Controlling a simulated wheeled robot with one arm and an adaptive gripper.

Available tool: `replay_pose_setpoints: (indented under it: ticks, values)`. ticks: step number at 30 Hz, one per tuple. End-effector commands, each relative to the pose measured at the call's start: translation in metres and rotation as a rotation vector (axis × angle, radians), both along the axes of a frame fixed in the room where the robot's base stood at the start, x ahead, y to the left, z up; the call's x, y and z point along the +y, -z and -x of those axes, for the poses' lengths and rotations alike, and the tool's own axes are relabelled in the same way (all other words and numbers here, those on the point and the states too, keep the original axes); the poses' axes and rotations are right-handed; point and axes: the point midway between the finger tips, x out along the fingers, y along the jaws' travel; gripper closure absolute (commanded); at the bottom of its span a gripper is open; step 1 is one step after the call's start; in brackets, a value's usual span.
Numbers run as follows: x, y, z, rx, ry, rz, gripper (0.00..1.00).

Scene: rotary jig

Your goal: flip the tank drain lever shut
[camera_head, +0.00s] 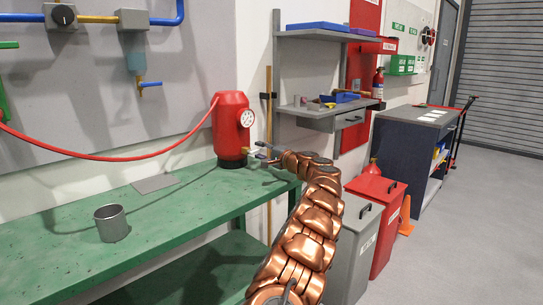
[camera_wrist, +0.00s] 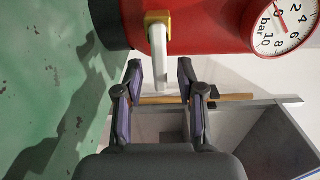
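The red tank (camera_head: 230,140) with a round gauge (camera_head: 247,118) stands at the far right end of the green bench. In the wrist view the tank (camera_wrist: 205,28) fills the top. A brass fitting (camera_wrist: 157,18) at its base carries a pale lever (camera_wrist: 159,58), which points away from the tank. My gripper (camera_wrist: 160,67) is open, with one finger on each side of the lever's free end; I see gaps on both sides. In the head view my gripper (camera_head: 260,150) is beside the lower right of the tank, and the lever is too small to make out clearly.
A grey cup (camera_head: 111,223) and a flat grey plate (camera_head: 155,184) are on the green bench (camera_head: 70,245). A red hose (camera_head: 90,157) runs to the tank. A wooden pole (camera_head: 269,100) stands behind my gripper. Grey and red bins (camera_head: 376,186) stand right of my arm.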

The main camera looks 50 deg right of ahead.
Motion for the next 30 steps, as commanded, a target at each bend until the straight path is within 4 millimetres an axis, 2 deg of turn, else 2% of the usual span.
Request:
replay_pose_setpoints:
  ticks: [30]
  values:
    - [0.003,0.0,0.098,-0.001,-0.002,-0.001,0.61]
